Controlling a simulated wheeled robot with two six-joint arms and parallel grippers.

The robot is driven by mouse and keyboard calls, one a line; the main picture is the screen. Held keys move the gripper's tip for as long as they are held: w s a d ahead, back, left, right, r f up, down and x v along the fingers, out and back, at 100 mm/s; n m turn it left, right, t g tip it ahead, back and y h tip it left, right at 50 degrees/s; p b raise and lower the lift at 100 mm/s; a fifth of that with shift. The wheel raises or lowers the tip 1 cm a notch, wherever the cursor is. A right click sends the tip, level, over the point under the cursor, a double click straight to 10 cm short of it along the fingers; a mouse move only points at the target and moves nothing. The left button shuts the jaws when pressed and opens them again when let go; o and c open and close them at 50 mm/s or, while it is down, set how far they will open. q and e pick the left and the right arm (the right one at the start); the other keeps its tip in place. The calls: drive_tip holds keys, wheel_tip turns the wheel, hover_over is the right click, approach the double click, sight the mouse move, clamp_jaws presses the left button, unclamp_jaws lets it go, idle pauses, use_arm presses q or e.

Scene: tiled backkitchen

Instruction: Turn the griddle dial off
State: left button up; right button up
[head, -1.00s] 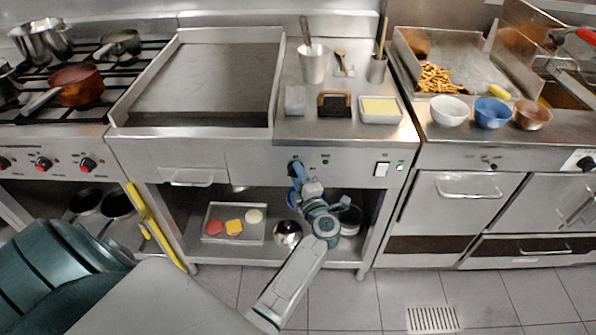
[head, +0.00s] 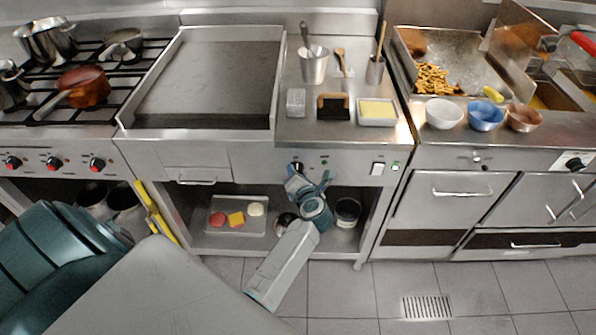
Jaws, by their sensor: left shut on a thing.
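The griddle (head: 207,82) is a flat steel plate with raised sides in the middle of the counter. Its dial (head: 296,166) is a dark knob on the front panel, right of the griddle's drawer. My left gripper (head: 295,173) is at the panel, shut on the dial, and its fingers partly cover the knob. The dial's pointer cannot be made out. My right gripper is not in view.
Below, a shelf holds a tray (head: 238,229) with coloured pieces. Red-marked burner knobs (head: 54,163) are at left. The tiled floor (head: 340,285) in front is clear.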

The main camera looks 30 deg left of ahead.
use_arm(q)
drive_tip(key=shift+n+h+p, duration=0.4)
drive_tip(key=shift+n+h, duration=0.1)
drive_tip(key=shift+n, duration=0.2)
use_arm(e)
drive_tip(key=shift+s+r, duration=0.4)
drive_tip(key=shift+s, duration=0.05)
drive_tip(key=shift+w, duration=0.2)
use_arm(q)
drive_tip(key=o, duration=1)
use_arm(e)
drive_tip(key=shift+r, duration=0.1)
use_arm(q)
drive_tip(key=p+v, duration=0.4)
drive_tip(key=v, duration=0.6)
drive_tip(key=shift+s+d+r, duration=0.1)
drive_tip(key=shift+s+d, duration=0.05)
drive_tip(key=shift+s, duration=0.2)
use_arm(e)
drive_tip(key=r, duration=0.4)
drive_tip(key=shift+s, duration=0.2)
